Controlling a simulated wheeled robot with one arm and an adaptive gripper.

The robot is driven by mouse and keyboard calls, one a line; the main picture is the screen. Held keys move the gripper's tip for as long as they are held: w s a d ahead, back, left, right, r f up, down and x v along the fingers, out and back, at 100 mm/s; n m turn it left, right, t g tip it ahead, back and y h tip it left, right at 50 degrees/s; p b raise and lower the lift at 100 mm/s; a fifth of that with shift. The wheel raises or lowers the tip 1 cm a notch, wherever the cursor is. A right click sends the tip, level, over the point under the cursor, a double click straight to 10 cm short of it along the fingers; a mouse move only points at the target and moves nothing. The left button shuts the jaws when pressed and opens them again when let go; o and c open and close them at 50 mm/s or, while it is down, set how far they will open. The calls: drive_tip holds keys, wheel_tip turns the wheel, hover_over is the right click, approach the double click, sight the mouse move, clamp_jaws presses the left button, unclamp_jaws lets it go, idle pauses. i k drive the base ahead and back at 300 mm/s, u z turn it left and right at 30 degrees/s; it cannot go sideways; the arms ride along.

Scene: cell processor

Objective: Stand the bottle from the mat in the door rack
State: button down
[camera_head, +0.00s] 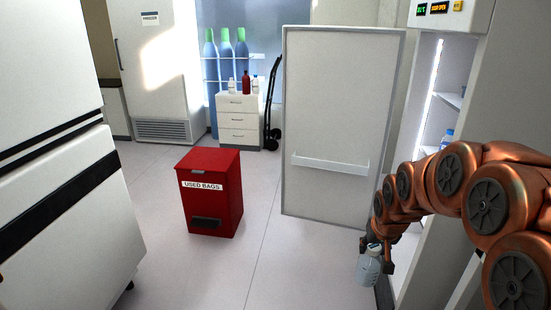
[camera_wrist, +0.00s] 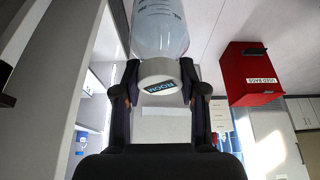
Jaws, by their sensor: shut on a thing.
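The bottle (camera_head: 369,270) is clear with a pale cap and hangs upright below my gripper (camera_head: 377,248), in front of the open fridge. The door rack (camera_head: 330,163) is a white ledge across the inner face of the open fridge door (camera_head: 335,100). The bottle is apart from the rack, lower and to its right. The mat is not in view.
A red used bags bin (camera_head: 212,200) stands on the floor left of the door. The fridge cabinet (camera_head: 415,130) is at the right, with shelves inside and a blue-capped bottle (camera_head: 447,137). The floor between bin and door is clear.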

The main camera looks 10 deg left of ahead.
sight(329, 165)
drive_tip(key=u, duration=0.45)
drive_tip(key=i, duration=1.5)
drive_tip(key=u, duration=0.25)
drive_tip(key=i, duration=1.4)
drive_tip(key=z, duration=0.1)
